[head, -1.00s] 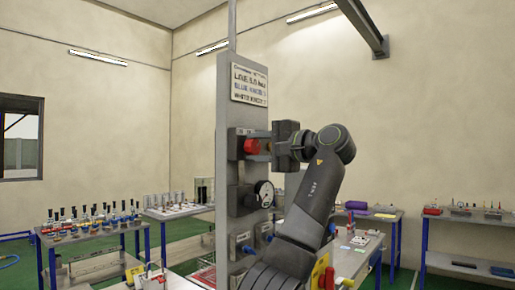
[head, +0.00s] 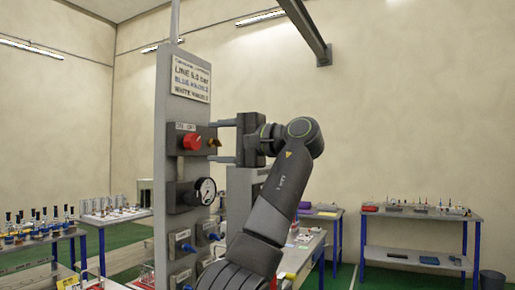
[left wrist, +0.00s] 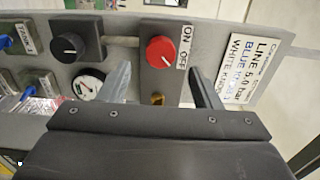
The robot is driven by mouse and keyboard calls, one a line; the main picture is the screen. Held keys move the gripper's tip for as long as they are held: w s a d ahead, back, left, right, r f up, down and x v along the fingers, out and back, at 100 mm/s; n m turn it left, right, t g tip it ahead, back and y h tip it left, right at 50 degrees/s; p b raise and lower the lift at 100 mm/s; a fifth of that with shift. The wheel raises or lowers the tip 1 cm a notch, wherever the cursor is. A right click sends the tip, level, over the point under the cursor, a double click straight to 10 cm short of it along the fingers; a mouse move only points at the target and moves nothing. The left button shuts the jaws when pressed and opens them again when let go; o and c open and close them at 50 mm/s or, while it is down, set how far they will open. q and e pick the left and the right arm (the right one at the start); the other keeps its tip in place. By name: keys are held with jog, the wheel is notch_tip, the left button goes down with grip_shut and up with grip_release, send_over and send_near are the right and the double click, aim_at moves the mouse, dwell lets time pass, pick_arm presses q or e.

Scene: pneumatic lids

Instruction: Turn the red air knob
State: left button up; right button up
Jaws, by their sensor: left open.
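The red air knob (head: 192,141) sits on a grey block on the upright panel, below an ON/OFF label (head: 186,126). In the left wrist view the red knob (left wrist: 160,52) is ahead, between the directions of the two fingers, with a small pale mark at its edge. My left gripper (head: 218,141) is open and empty, to the right of the knob and apart from it. Its two fingers show in the left wrist view (left wrist: 161,80). A small brass fitting (head: 213,142) projects from the block near the fingertips. My right gripper is not in view.
A pressure gauge (head: 205,191) is below the knob on the panel (head: 165,80), with blue valves (head: 190,247) lower down. The wrist view shows a black knob (left wrist: 70,46) beside the red one. Benches stand behind, one at right (head: 415,212).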

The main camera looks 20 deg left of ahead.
pick_arm(q)
jog(key=d+b, duration=0.1)
jog(key=d, duration=1)
jog(key=shift+s, duration=0.45)
jog(key=shift+d, duration=0.1)
